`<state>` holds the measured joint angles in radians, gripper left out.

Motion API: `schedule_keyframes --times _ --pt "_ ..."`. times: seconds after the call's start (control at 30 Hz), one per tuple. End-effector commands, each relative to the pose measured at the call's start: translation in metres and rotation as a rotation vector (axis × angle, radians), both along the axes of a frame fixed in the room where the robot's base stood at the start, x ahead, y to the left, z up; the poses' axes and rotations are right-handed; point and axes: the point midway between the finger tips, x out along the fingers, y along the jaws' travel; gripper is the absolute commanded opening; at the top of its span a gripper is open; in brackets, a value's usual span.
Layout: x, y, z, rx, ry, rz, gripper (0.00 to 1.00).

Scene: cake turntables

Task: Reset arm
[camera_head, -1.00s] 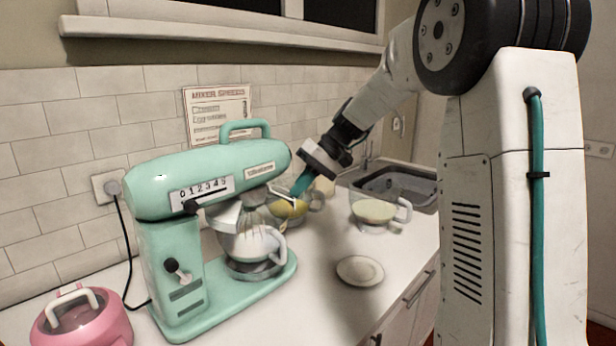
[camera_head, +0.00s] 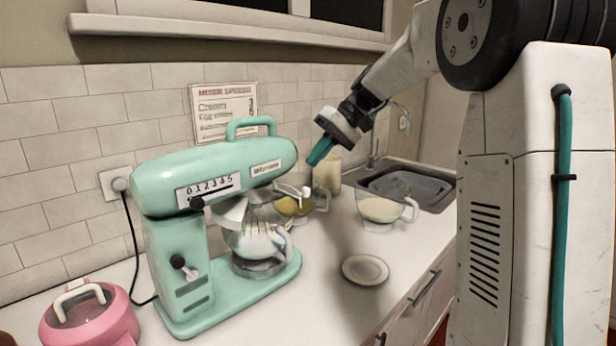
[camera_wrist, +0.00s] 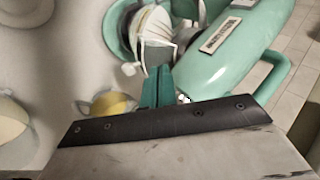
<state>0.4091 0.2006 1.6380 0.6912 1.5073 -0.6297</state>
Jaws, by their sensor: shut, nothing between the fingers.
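My gripper (camera_head: 320,151) has teal fingers. It is raised above the counter, right of the mixer head, and is shut and empty. In the wrist view the teal fingertips (camera_wrist: 157,86) are together, with the mixer beyond them. The teal stand mixer (camera_head: 215,175) stands on the counter with its head over a bowl (camera_head: 258,243). A whisk and bowl also show in the wrist view (camera_wrist: 153,30). My arm reaches in from the upper right.
A glass bowl with yellow contents (camera_head: 293,205) stands behind the mixer bowl. A jug with pale contents (camera_head: 380,209) is near the sink (camera_head: 410,187). A small plate (camera_head: 365,270) lies at the front. A pink appliance (camera_head: 90,318) is at lower left. A pale cylinder (camera_head: 328,174) stands behind.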

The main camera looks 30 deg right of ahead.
Motion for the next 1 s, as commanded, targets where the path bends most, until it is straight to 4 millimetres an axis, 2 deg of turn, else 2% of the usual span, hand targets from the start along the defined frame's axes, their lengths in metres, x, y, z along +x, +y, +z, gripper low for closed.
schedule_keyframes --times 0.1,0.3,0.67,0.77,0.8,0.87,1.0 --pt "-0.003 -0.016 0.020 -0.001 -0.002 -0.002 0.00" --pt "-0.006 -0.032 0.041 0.000 -0.003 0.000 0.00" --pt "-0.006 -0.037 0.045 -0.003 0.015 -0.032 0.00" --pt "-0.010 -0.043 0.022 -0.034 0.090 -0.101 0.00" --pt "-0.018 -0.044 0.009 -0.053 0.130 -0.132 0.00" --pt "-0.037 -0.040 -0.006 -0.098 0.188 -0.178 0.00" --pt "-0.086 -0.016 -0.027 -0.211 0.272 -0.238 0.00"
